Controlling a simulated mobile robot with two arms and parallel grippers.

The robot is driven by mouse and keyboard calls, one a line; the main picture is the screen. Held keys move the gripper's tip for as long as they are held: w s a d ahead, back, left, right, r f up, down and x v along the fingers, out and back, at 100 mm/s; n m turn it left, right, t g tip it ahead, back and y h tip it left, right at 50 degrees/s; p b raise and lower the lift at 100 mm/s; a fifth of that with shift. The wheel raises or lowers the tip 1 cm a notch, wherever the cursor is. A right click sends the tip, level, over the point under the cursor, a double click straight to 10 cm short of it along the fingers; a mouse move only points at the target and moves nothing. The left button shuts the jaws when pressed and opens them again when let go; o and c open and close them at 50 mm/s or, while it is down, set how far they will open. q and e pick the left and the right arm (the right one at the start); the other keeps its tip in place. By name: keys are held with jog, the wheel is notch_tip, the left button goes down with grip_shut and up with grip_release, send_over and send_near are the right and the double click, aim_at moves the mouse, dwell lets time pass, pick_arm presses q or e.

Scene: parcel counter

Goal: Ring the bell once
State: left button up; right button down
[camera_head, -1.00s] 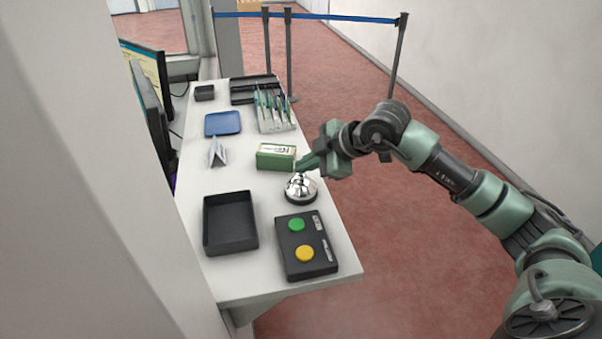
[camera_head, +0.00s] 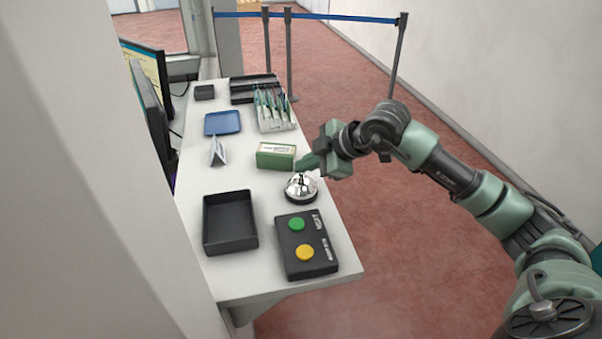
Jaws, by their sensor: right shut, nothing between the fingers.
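The bell (camera_head: 301,189), a shiny silver dome on a dark base, stands on the white counter just behind the black button box. My right gripper (camera_head: 303,165) comes in from the right and is shut and empty. Its fingertips are right above the back of the dome in the picture. I cannot tell whether they touch the bell. My left gripper is not in view.
The button box (camera_head: 292,262) with green and yellow buttons lies in front of the bell. A black tray (camera_head: 229,240) is to its left. A green box (camera_head: 276,156) stands close behind the bell. A blue tray (camera_head: 222,123) and a leaflet rack (camera_head: 273,112) are farther back.

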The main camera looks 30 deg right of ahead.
aim_at(305, 175)
jog(key=shift+f, duration=0.4)
jog(key=shift+r, duration=0.5)
jog(key=shift+r+p, duration=2.2)
jog(key=shift+r, duration=0.8)
jog(key=shift+f, duration=0.1)
